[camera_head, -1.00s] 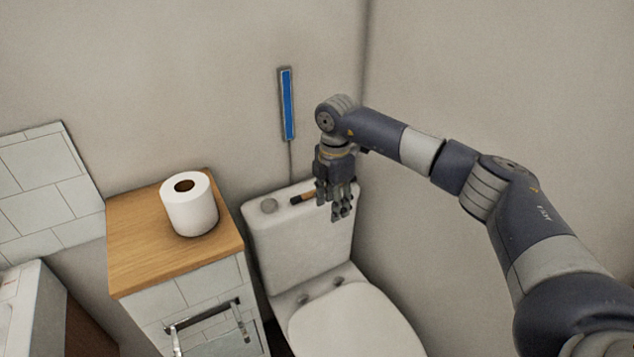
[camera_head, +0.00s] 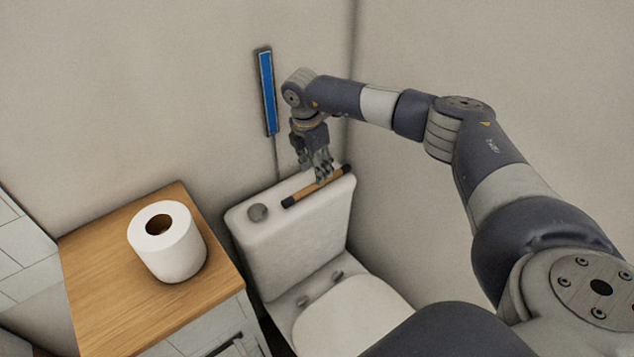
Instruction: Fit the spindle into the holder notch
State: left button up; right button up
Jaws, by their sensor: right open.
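The spindle (camera_head: 302,195), a light brown rod with black ends, lies on top of the white toilet tank (camera_head: 290,240). A dark bar (camera_head: 224,345) shows on the cabinet front at the bottom edge. It may be part of the holder, but the rest is cut off and no notch can be made out. My left gripper is not in view.
A white toilet paper roll (camera_head: 168,243) stands upright on the wooden cabinet top (camera_head: 108,270), left of the tank. A blue panel (camera_head: 267,92) hangs on the wall behind. Walls are close behind and to the right.

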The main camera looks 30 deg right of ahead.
jog(key=shift+f, duration=0.4)
jog(key=f, duration=0.2)
jog(key=f+p, duration=0.1)
jog(key=f, duration=0.1)
jog(key=shift+w+d+f, duration=0.1)
jog(key=shift+w+d, duration=0.05)
jog(key=shift+d, duration=0.05)
jog(key=shift+d+f, duration=0.1)
jog(key=shift+f, duration=0.25)
jog(key=shift+w+f, duration=0.1)
jog(key=shift+f, duration=0.05)
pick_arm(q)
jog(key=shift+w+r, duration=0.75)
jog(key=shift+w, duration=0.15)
pick_arm(e)
grip_shut()
